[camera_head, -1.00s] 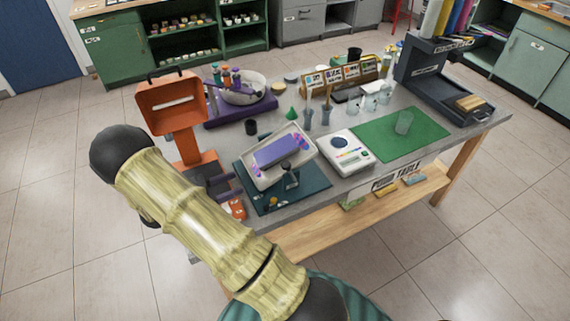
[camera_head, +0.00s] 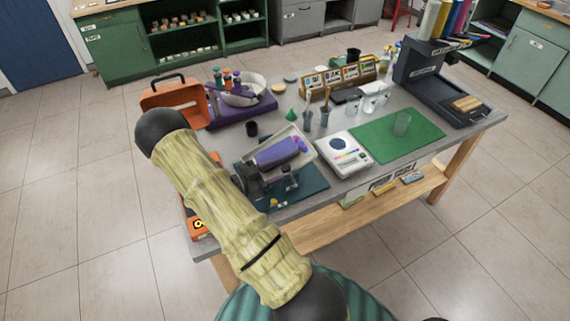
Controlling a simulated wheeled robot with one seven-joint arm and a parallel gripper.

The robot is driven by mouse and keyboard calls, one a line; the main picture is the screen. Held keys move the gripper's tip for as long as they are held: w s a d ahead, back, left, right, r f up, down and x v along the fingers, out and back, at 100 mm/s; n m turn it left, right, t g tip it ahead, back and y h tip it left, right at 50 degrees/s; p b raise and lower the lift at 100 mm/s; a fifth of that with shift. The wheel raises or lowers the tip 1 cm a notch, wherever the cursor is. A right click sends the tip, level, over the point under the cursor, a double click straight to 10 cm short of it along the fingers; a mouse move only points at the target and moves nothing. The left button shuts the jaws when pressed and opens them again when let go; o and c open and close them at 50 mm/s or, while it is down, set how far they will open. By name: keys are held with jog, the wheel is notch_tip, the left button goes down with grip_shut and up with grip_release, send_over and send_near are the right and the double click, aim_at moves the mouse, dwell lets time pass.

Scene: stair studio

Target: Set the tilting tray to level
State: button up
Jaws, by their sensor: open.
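The tilting tray (camera_head: 299,135) is pale, with raised rims, and stands over a dark teal mat (camera_head: 313,187) at the near side of the table. It looks tilted, but its exact angle is hard to judge. A purple block (camera_head: 277,152) lies in it, with small pink and purple pieces (camera_head: 299,144) at its right end. A small dark stand part (camera_head: 291,181) shows at its near side. My gripper (camera_head: 262,183) is open and dark, close to the tray's near left edge, covering that corner. I cannot tell whether they touch.
A white scale (camera_head: 343,152) stands just right of the tray, then a green mat (camera_head: 425,130) with a clear cup (camera_head: 402,123). Behind are a dark cup (camera_head: 251,128), a green cone (camera_head: 291,114) and a purple base (camera_head: 235,113). An orange case (camera_head: 172,95) stands left, partly behind my arm.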

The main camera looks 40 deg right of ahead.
jog(key=shift+x, duration=1.5)
grip_shut()
